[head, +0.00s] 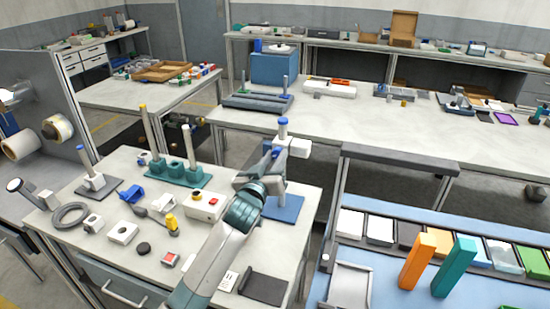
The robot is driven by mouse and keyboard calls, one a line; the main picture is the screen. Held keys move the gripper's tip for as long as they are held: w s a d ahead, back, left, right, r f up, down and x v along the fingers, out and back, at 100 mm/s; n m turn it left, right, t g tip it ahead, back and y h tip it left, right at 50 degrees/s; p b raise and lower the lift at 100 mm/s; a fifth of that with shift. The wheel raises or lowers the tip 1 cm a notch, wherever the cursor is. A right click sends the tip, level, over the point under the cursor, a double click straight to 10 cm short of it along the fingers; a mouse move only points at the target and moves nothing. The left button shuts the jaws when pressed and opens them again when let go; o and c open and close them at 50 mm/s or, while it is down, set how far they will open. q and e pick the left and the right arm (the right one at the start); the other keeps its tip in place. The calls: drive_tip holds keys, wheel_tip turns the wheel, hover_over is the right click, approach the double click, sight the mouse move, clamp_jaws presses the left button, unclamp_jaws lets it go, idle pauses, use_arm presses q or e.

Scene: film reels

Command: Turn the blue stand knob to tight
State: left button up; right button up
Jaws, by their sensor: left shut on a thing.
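The blue stand has a flat blue base (287,210) on the near left table, with an upright post (282,188) and a blue cap (283,122) on top. A pale clamp block (299,147) sits on the post's right side below the cap. My left gripper (275,157) reaches up from the bottom of the picture. Its jaws are at the post, level with the clamp block, and shut on what appears to be the stand's knob. The fingers hide the knob, so its tight or loose setting does not show. My right gripper is out of view.
A grey stand with a blue-topped post (94,183) and a teal double-post stand (172,170) stand left on the same table (200,165), among several small parts. A blue-topped bench with orange (417,262) and teal (454,268) blocks is at right.

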use_arm(q)
drive_tip(key=m+p, duration=0.2)
drive_tip(key=m, duration=0.3)
drive_tip(key=shift+r+m, duration=0.1)
drive_tip(key=shift+m, duration=0.2)
drive_tip(key=m+p, duration=0.1)
drive_tip(key=m, duration=0.3)
drive_tip(key=shift+m+p, duration=0.4)
drive_tip(key=shift+m, duration=0.5)
drive_tip(key=o, duration=1.1)
drive_tip(key=shift+c, duration=0.2)
drive_tip(key=shift+s, duration=0.15)
